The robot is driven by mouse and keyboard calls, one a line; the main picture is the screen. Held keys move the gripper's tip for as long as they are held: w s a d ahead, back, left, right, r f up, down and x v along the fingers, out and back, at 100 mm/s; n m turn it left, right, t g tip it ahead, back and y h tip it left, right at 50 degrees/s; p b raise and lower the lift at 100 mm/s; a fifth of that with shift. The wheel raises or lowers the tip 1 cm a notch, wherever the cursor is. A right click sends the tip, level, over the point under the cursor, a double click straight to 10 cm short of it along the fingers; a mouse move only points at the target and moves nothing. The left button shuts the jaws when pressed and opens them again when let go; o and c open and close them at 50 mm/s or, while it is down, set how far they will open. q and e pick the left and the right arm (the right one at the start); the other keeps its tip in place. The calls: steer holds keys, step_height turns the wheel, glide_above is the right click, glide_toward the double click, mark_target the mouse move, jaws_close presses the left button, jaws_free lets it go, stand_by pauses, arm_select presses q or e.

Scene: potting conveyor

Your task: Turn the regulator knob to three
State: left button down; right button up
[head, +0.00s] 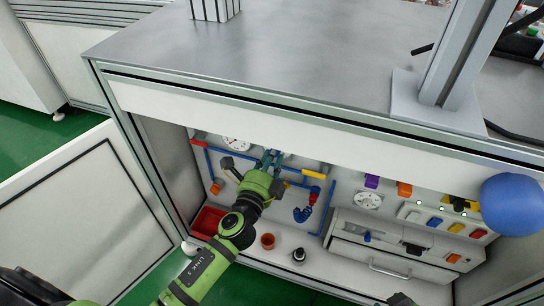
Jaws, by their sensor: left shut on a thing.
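My left gripper (271,160) reaches into the open cabinet from below and is at the back panel, just right of a round white gauge (236,142). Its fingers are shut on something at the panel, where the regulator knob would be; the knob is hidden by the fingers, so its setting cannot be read. A second white dial (368,201) with markings sits further right on the panel. My right gripper is not clearly seen.
The cabinet top (270,60) overhangs. A blue ball (514,205) is at right.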

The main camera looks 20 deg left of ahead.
arm_select(q)
steer(key=shift+d+r, duration=0.1)
steer(key=c, duration=1)
jaws_free()
steer(key=shift+s, duration=0.1)
steer(key=s, duration=1.1)
steer(key=shift+s+a, duration=0.25)
steer(key=shift+s, duration=0.1)
